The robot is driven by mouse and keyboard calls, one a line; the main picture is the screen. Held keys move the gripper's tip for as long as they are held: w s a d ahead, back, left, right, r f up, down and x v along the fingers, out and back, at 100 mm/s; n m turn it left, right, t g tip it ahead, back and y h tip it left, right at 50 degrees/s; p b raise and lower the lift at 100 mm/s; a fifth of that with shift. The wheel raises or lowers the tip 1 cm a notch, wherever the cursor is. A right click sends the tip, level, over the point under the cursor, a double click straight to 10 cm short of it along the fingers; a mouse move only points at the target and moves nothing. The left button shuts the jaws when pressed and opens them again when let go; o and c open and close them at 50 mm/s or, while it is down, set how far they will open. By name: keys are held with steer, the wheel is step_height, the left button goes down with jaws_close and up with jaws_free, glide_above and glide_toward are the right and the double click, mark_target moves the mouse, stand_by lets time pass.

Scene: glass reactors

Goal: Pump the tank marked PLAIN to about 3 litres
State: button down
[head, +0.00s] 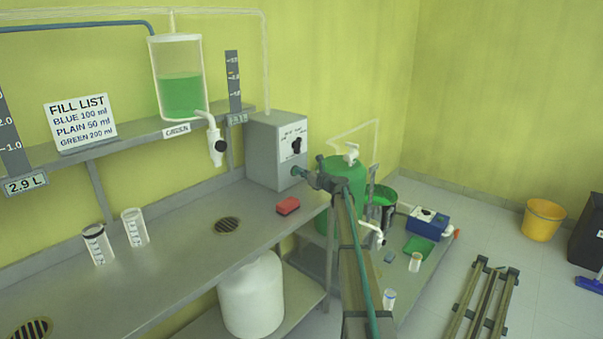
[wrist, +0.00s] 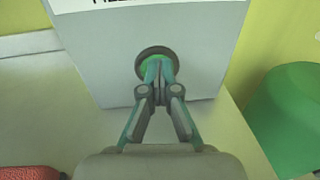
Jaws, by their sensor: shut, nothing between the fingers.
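The grey pump box (head: 262,150) stands at the back right end of the bench, with a black selector knob (head: 297,146) on its front; the selector's lettering is too small to read. My gripper (head: 297,171) is shut and empty, its fingertips at the box's front below the knob. In the wrist view my gripper (wrist: 157,65) meets a round button (wrist: 148,58) with a dark rim and green centre, and the fingertips hide part of it. A readout at the left edge (head: 25,185) says 2.9 L under a level scale (head: 12,130). No tank marked PLAIN is in view.
A tank labelled GREEN (head: 181,95) hangs above the shelf, partly filled with green liquid. A fill list (head: 80,122) stands on the shelf. Two measuring cups (head: 134,227) and a red sponge (head: 288,206) are on the bench. A green barrel (head: 342,178) stands right of the box.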

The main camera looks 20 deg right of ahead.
steer(key=v, duration=1.4)
steer(key=shift+r, duration=0.1)
stand_by(1.2)
